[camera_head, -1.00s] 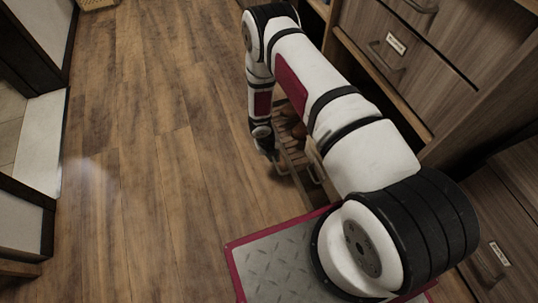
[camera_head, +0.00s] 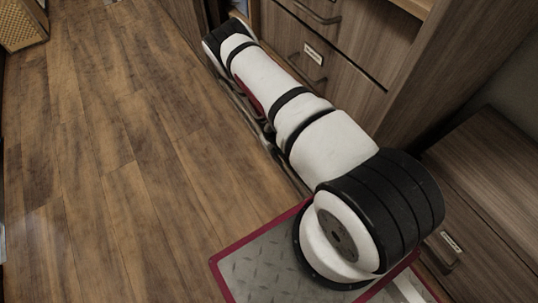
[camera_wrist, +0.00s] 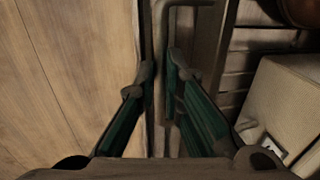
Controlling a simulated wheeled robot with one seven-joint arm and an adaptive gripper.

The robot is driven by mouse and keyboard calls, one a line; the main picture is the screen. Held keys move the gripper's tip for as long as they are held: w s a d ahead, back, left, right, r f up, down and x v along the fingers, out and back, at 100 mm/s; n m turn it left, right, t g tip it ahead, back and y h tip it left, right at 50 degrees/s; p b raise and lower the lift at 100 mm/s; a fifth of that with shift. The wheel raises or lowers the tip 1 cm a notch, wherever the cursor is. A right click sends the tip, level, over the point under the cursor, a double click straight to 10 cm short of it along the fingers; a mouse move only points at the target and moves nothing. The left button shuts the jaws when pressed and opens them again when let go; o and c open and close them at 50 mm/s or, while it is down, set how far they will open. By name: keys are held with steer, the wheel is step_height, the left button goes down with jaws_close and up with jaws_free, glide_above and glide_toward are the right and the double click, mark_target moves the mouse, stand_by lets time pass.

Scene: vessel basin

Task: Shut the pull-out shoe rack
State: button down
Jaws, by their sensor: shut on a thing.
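The shoe rack's slatted wooden shelf (camera_wrist: 226,78) shows on the right of the wrist view. Its thin bar handle (camera_wrist: 161,28) runs down between my fingers. My gripper (camera_wrist: 162,82) is shut on this handle, with one dark green finger on each side. In the head view my arm hides most of the rack and the gripper. Only a narrow strip along the cabinet's foot shows beside my arm, so I cannot tell there how far out the rack stands.
A pale box-like thing (camera_wrist: 284,102) and a brown rounded object (camera_wrist: 302,10) lie beside the slats. Cabinet drawers (camera_head: 330,70) stand behind my arm. A lower cabinet (camera_head: 495,190) is at the right. The wood floor (camera_head: 110,150) at the left is clear.

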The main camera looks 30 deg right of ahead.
steer(key=shift+d+b, duration=0.55)
steer(key=shift+d, duration=2.4)
steer(key=shift+d, duration=0.1)
steer(key=c, duration=1.7)
jaws_free()
steer(key=shift+r, duration=0.1)
steer(key=shift+r, duration=0.3)
steer(key=r, duration=0.3)
steer(key=a+r, duration=0.1)
steer(key=r, duration=0.3)
steer(key=a+r, duration=0.1)
steer(key=r, duration=0.3)
steer(key=shift+a, duration=0.2)
steer(key=shift+s+f, duration=0.1)
